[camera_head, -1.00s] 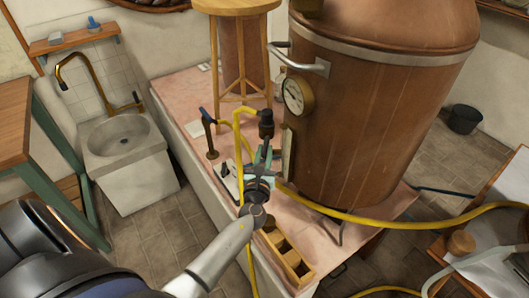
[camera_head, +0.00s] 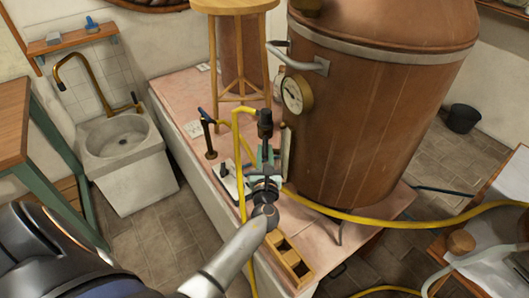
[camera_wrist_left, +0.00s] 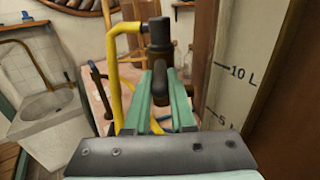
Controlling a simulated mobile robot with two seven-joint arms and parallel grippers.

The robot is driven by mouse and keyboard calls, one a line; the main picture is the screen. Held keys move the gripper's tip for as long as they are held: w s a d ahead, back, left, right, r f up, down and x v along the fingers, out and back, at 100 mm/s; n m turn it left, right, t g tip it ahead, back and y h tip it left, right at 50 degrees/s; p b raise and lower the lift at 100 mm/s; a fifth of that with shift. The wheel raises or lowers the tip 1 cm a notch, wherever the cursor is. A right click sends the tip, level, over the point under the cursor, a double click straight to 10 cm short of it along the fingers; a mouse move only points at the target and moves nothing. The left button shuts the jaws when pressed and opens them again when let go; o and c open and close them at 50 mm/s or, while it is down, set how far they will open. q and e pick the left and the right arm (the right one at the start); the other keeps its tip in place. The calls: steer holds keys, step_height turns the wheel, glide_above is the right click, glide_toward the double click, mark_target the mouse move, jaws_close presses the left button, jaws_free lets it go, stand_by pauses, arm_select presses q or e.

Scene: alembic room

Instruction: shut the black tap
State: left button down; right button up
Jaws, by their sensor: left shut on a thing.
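The black tap (camera_head: 265,122) stands in front of the copper still, with a yellow hose joined at its top left. It also shows upright in the left wrist view (camera_wrist_left: 159,36). Its dark lever (camera_wrist_left: 160,84) points toward the wrist camera and sits between the two green fingers. My left gripper (camera_head: 264,158) is shut on this lever, just below the tap body in the head view. The fingers hide part of the lever. My right gripper is not in view.
The copper still (camera_head: 378,110) with its gauge (camera_head: 293,95) stands close to the right. A blue-handled tap (camera_head: 209,135) and a wooden stool (camera_head: 238,60) are to the left and behind. A wooden box (camera_head: 289,262) is near the front edge. Yellow hoses run beside the gripper.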

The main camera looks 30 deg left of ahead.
arm_select(q)
steer(key=c, duration=0.8)
jaws_free()
steer(key=shift+o, duration=0.2)
steer(key=shift+a+m+t+h, duration=0.15)
steer(key=shift+m+t+h, duration=0.25)
steer(key=shift+m+h, duration=0.1)
steer(key=shift+s+m+t+h, duration=0.2)
steer(key=shift+m+t+h, duration=0.15)
steer(key=shift+h, duration=0.25)
steer(key=v, duration=1.2)
steer(key=shift+b, duration=0.3)
steer(key=shift+s+r, duration=0.1)
